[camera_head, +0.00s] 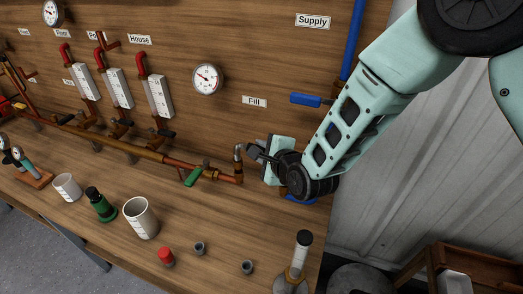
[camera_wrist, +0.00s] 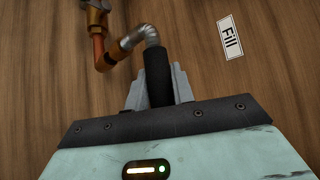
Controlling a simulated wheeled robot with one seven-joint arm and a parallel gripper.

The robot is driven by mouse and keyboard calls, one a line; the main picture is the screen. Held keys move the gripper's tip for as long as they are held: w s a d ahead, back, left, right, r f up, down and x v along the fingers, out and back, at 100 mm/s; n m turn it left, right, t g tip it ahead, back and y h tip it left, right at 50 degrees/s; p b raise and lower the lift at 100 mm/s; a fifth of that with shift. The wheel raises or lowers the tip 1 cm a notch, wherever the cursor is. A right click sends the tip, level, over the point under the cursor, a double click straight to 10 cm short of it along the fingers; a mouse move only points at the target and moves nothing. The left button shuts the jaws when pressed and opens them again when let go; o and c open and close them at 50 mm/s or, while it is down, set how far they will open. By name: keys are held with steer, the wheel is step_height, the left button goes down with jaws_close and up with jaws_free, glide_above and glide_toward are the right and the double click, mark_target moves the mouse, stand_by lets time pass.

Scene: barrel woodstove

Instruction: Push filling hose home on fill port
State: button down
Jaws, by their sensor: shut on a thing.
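The filling hose shows in the wrist view as a black grip (camera_wrist: 157,72) with a bent silver end (camera_wrist: 146,37). My gripper (camera_wrist: 158,88) is shut on the black part, one grey finger on each side. The silver end meets the copper fill port (camera_wrist: 108,58); how deep it sits on the port I cannot tell. In the head view my gripper (camera_head: 253,151) is at the right end of the copper pipe run, below and left of the Fill label (camera_head: 254,101). The silver end (camera_head: 238,153) stands upright above the copper port (camera_head: 239,178) there.
A green-handled valve (camera_head: 193,176) sits on the pipe left of the port. A blue lever (camera_head: 305,99) is on the board above my gripper.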

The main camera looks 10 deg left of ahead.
steer(key=shift+f+b, duration=0.85)
stand_by(0.3)
steer(key=c, duration=1.2)
jaws_free()
steer(key=shift+r, duration=0.1)
steer(key=shift+o, duration=0.5)
steer(key=shift+p+v, duration=0.4)
steer(key=shift+v, duration=2.55)
steer(key=shift+s+d, duration=0.1)
steer(key=shift+s, duration=0.05)
